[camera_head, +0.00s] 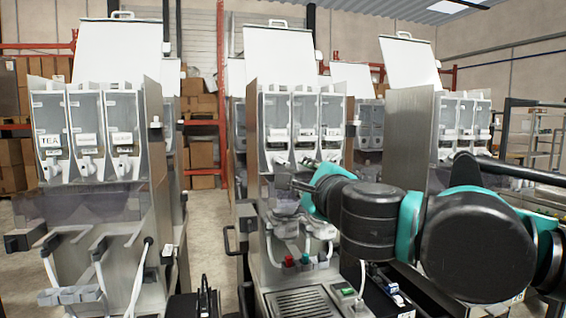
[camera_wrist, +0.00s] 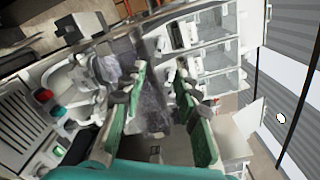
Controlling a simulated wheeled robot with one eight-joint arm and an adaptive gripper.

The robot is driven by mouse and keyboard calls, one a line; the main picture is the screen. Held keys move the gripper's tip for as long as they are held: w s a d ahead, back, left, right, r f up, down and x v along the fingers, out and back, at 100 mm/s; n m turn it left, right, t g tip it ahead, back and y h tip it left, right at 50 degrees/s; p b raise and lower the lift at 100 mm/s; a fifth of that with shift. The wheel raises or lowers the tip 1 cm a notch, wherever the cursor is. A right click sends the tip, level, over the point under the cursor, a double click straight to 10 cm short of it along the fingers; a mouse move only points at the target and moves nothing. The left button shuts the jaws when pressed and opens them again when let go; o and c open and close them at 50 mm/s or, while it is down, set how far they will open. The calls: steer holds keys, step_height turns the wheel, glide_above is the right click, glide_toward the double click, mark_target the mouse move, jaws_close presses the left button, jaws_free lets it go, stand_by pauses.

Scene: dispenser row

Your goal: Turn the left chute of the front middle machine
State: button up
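The front middle machine (camera_head: 290,215) is a metal dispenser with three clear canisters side by side. Its left canister (camera_head: 276,122) has a small pale chute (camera_head: 281,158) at its foot. My gripper (camera_head: 300,175) is in front of the machine just below the chutes, slightly right of the left one, and covers part of the other chutes. In the wrist view, turned about a quarter, my gripper (camera_wrist: 161,80) has its green-padded fingers apart. The left chute (camera_wrist: 165,45) shows beyond the fingertips. I see nothing held, and contact with a chute cannot be told.
A similar machine (camera_head: 95,220) stands at the left and another (camera_head: 410,140) at the right. A smoky clear panel (camera_wrist: 150,105) lies behind the fingers. Tubes, coloured buttons (camera_head: 304,258) and a drip grille (camera_head: 300,303) are lower on the middle machine.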

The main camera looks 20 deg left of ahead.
mark_target(281, 162)
steer(key=x, duration=1.6)
steer(key=shift+w+a, duration=0.15)
steer(key=shift+w, duration=0.25)
steer(key=shift+c, duration=0.2)
jaws_close()
